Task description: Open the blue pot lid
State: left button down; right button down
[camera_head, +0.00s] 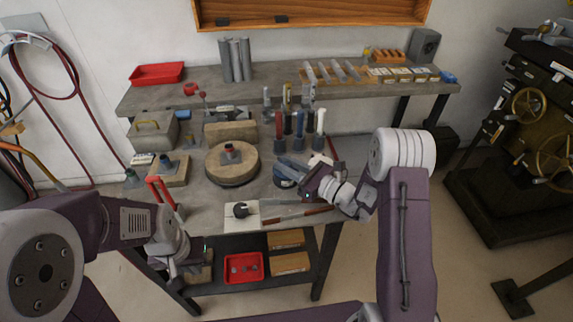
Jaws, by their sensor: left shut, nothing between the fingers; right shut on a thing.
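The blue pot (285,181) stands on the workbench, right of the round wooden block. A flat blue-grey piece that looks like its lid (291,164) is at its top and seems tilted. My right gripper (304,181) reaches in from the right, close against the pot's right side. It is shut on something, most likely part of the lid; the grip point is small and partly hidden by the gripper. My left gripper (182,265) is shut and empty, pointing down in front of the bench's front edge, away from the pot.
A round wooden block (232,164) stands left of the pot. Upright tools with coloured handles (300,124) stand behind it. A white board with a dark knob (241,211) and long tools (297,215) lie at the front edge. A red-handled tool (160,190) stands near my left arm.

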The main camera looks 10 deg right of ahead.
jog(key=shift+r+p, duration=0.2)
jog(key=shift+p, duration=0.25)
jog(key=w+r+m+g+h+p, duration=0.1)
jog(key=p, duration=0.4)
jog(key=w+r+m+g+h+p, duration=0.1)
jog(key=m+g+p, duration=0.1)
jog(key=p, duration=0.2)
jog(key=shift+r+p, duration=0.3)
jog(key=shift+p, duration=0.1)
jog(key=shift+w+f+m+g+h+p, duration=0.1)
jog(key=shift+w+m+g+h+p, duration=0.35)
jog(key=shift+p, duration=0.8)
jog(key=shift+g, duration=0.25)
